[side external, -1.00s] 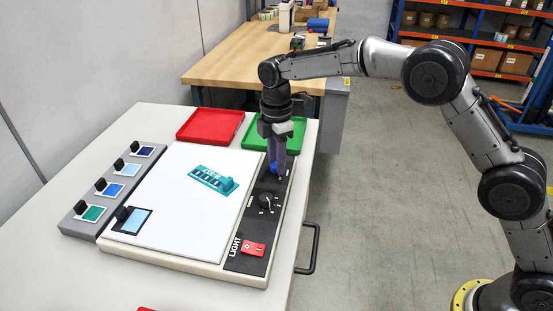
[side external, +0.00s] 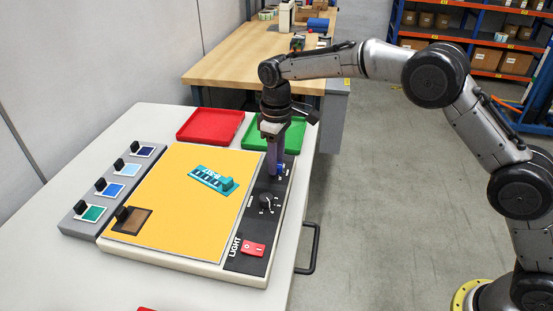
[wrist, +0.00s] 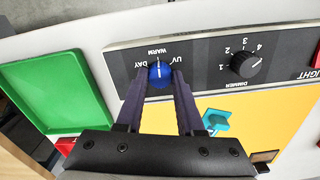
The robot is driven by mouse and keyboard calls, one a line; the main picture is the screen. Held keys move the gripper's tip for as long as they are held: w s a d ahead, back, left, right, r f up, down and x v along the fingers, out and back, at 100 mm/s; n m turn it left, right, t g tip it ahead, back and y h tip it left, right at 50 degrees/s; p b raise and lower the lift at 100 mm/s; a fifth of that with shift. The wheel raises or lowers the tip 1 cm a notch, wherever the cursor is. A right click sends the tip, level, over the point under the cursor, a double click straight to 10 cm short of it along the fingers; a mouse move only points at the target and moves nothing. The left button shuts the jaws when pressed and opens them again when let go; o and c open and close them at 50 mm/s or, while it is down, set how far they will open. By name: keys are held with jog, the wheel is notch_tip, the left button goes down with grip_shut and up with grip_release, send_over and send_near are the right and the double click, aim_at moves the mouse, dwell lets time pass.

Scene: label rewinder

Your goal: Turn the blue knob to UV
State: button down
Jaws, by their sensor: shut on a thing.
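The blue knob (wrist: 160,75) sits on the black control strip between the fingers of my gripper (wrist: 161,80), which is shut on its sides. The labels DAY, WARM and UV stand around the knob; its white mark points at about WARM. In the side view the blue knob (side external: 281,168) shows partly behind the fingertips of my gripper (side external: 276,169). The light panel (side external: 180,215) glows yellow-orange.
A black dimmer knob (side external: 267,202) and a red light switch (side external: 253,249) share the strip. A teal part (side external: 209,178) and a dark-framed swatch (side external: 132,220) lie on the panel. Green (side external: 293,136) and red (side external: 210,125) trays stand behind. Several swatches line the grey rack at left.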

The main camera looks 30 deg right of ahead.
jog(key=m, duration=0.5)
jog(key=shift+r+m, duration=0.1)
jog(key=shift+m, duration=0.2)
jog(key=m, duration=0.5)
jog(key=shift+m, duration=0.4)
jog(key=c, duration=0.5)
grip_release()
notch_tip(320, 180, up, 14)
jog(key=shift+f, duration=0.15)
